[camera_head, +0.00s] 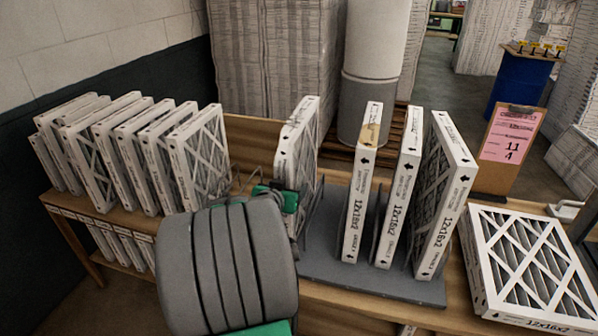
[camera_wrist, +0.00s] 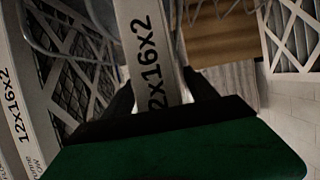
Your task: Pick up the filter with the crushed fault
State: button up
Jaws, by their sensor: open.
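A white-framed filter (camera_head: 293,150) stands upright by itself in the middle of the table, with dark marks near its top corner. I cannot tell for sure whether these are crushing. My gripper (camera_head: 285,200) is at its near edge, partly hidden by my grey arm. In the wrist view, the printed edge of a filter (camera_wrist: 145,45) lies between the two dark fingers of my gripper (camera_wrist: 160,90). The fingers are open, one on each side; contact is unclear. To the right stand a filter with a tan patch at its top (camera_head: 358,190) and two other filters (camera_head: 398,190) (camera_head: 445,200).
Several filters (camera_head: 130,150) stand in a row at the left. One filter (camera_head: 530,265) lies flat at the right. A clipboard (camera_head: 510,145) with a pink sheet stands behind it. The grey mat (camera_head: 330,255) has a gap between the middle filter and the right group.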

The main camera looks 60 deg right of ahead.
jog(key=shift+d+f, duration=0.1)
jog(key=shift+d, duration=0.05)
jog(key=shift+c, duration=0.3)
grip_shut()
dwell(0.3)
